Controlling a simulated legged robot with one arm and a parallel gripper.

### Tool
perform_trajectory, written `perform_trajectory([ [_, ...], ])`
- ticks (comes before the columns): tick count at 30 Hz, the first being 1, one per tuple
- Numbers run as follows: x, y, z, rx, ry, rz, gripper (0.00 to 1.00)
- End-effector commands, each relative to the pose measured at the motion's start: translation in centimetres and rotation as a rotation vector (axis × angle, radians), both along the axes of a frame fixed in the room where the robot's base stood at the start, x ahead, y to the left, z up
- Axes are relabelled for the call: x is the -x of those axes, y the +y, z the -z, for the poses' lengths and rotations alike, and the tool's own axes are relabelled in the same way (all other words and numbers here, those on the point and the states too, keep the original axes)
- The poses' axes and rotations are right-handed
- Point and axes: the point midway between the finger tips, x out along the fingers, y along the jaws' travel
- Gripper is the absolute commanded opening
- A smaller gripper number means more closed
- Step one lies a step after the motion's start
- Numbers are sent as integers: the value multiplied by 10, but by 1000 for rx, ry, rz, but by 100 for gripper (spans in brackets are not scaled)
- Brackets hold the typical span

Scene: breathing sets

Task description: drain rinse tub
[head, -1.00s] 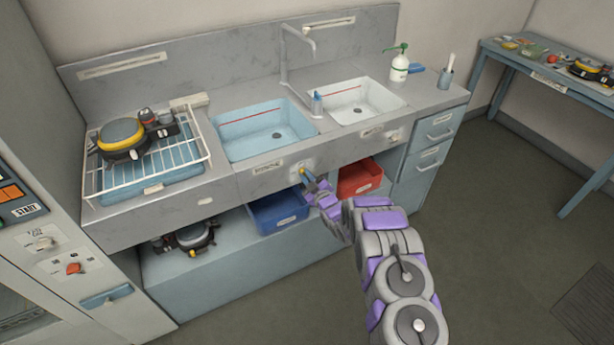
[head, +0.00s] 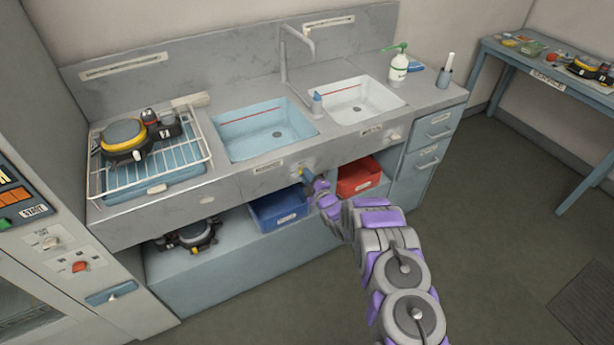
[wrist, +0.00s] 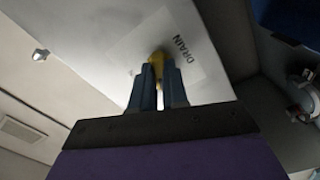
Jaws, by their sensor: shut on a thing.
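A blue tub (head: 240,140) and a white tub (head: 385,100) are set in the grey counter. Each has a red line on its inner wall and a dark drain hole. I see no clear water in either, but cannot be sure. A small yellow drain handle (wrist: 157,62) sits on the front panel beside a label reading DRAIN (wrist: 180,48). My gripper (wrist: 158,88) has its blue fingers shut on this handle. In the head view, my gripper (head: 306,176) is at the panel below the blue tub's right side, mostly hiding the handle.
A faucet (head: 284,65) stands behind the tubs. A rack (head: 97,185) with breathing gear is on the left. A blue bin (head: 280,210) and a red bin (head: 358,178) sit under the counter. A pump bottle (head: 398,70) stands right.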

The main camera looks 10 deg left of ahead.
Motion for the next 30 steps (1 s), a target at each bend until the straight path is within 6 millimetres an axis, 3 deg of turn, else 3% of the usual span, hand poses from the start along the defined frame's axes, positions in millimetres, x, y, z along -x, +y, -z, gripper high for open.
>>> perform_trajectory([
  [11,4,3,6,8,8,-8,0],
  [12,4,3,6,7,8,-8,17],
  [19,3,2,4,6,5,-6,39],
  [30,5,-2,2,4,4,-2,39],
])
